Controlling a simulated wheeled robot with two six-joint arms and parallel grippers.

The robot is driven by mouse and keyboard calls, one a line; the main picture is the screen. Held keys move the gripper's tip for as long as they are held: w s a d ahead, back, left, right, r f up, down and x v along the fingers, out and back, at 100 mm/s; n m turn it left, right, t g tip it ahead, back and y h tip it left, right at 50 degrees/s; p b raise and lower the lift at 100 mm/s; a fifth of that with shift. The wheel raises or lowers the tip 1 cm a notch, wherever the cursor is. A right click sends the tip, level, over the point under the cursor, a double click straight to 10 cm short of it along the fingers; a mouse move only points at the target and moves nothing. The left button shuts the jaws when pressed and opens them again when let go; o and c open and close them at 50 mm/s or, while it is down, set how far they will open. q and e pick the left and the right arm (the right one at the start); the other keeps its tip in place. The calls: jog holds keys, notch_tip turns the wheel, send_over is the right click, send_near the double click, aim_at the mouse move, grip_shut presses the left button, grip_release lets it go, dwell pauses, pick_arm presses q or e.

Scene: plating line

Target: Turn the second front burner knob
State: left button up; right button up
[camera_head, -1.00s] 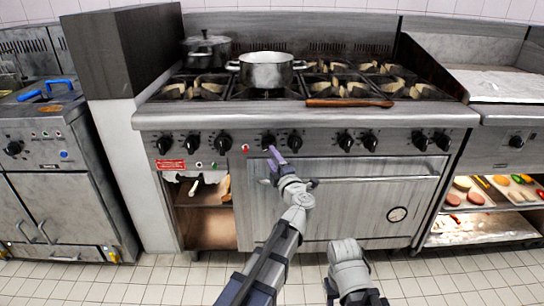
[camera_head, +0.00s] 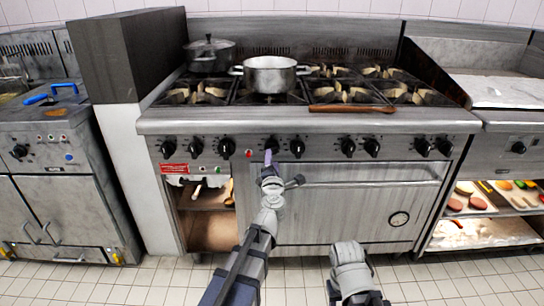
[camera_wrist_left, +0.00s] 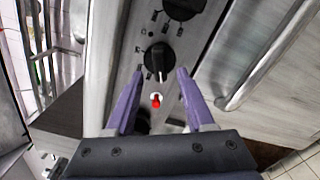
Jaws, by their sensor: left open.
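A row of black knobs runs along the stove's front panel. One black knob (camera_head: 271,143) stands just right of a small red light (camera_head: 249,153), and my left gripper (camera_head: 269,158) is right in front of it. In the left wrist view, this knob (camera_wrist_left: 158,57) lies between and slightly beyond the purple fingertips of my open left gripper (camera_wrist_left: 160,75). No contact shows. The knob's white mark points toward the red light (camera_wrist_left: 156,100). A neighbouring knob (camera_wrist_left: 183,8) is at the top edge. My right arm shows low in the head view, but its fingers do not.
A steel pot (camera_head: 270,74) and a lidded pot (camera_head: 210,55) stand on the burners. A brown wooden-looking utensil (camera_head: 350,108) lies along the front edge. The oven handle (camera_head: 372,183) runs below the knobs, right of my left gripper.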

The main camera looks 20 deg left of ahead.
pick_arm(q)
jog(key=x, duration=0.3)
jog(key=shift+w+a, duration=0.15)
jog(key=shift+w, duration=0.15)
grip_shut()
dwell(0.3)
